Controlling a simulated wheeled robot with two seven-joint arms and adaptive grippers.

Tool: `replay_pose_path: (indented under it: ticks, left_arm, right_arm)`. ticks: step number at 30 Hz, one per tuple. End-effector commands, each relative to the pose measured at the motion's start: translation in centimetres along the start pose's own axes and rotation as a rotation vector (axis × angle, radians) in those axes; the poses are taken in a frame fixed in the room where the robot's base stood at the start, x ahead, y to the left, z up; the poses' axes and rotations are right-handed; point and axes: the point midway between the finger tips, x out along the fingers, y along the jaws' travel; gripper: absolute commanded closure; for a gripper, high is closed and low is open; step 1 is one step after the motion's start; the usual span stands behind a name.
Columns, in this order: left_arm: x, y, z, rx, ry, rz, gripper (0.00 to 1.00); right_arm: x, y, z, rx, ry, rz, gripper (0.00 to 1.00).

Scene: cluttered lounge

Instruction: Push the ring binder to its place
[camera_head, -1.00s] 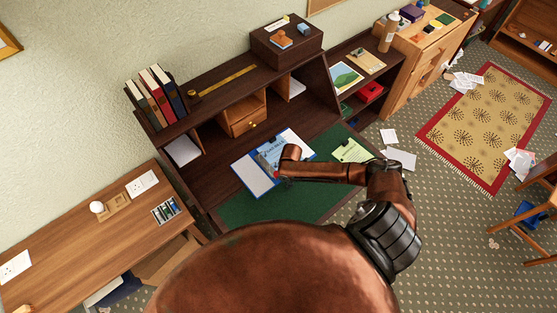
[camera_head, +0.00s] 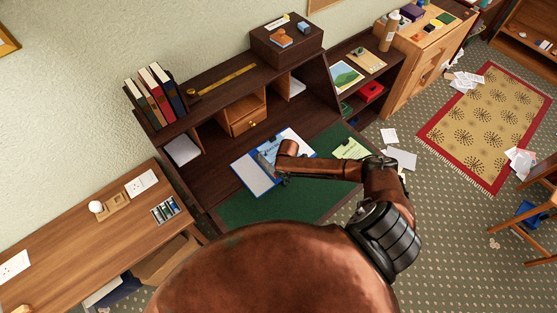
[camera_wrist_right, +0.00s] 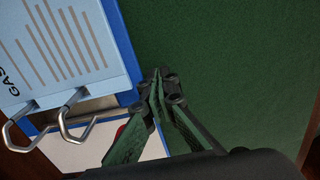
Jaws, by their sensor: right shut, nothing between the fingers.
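The ring binder (camera_head: 252,178) lies open on the writing surface of the dark desk, with blue edges, white inside and a light-blue printed sheet. My right arm hides part of it in the head view. In the right wrist view, the binder (camera_wrist_right: 72,140) shows its metal rings and blue border at the left. My right gripper (camera_wrist_right: 158,78) is shut and empty, its tips at the binder's blue edge, over the green desk mat (camera_wrist_right: 230,50). Whether the tips touch the edge, I cannot tell. My left gripper is not in view.
The desk's upper shelf carries books (camera_head: 158,92) and a brass ruler (camera_head: 228,79). The green mat (camera_head: 268,208) is bare in front of the binder. Papers (camera_head: 402,158) lie on the floor at right.

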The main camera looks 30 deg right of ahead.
Motion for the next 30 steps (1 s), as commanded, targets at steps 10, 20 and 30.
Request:
replay_pose_path:
  ticks: [10, 20, 30]
  left_arm:
    - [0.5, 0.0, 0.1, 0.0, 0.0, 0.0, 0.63]
    - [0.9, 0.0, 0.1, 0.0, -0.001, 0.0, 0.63]
    - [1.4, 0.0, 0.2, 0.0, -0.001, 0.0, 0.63]
  right_arm:
    - [0.1, 1.0, 0.0, 0.001, 0.0, 0.0, 1.0]
    - [0.0, 2.1, 0.0, 0.0, 0.001, 0.003, 1.0]
    - [-0.1, 3.1, 0.0, 0.0, 0.0, 0.005, 1.0]
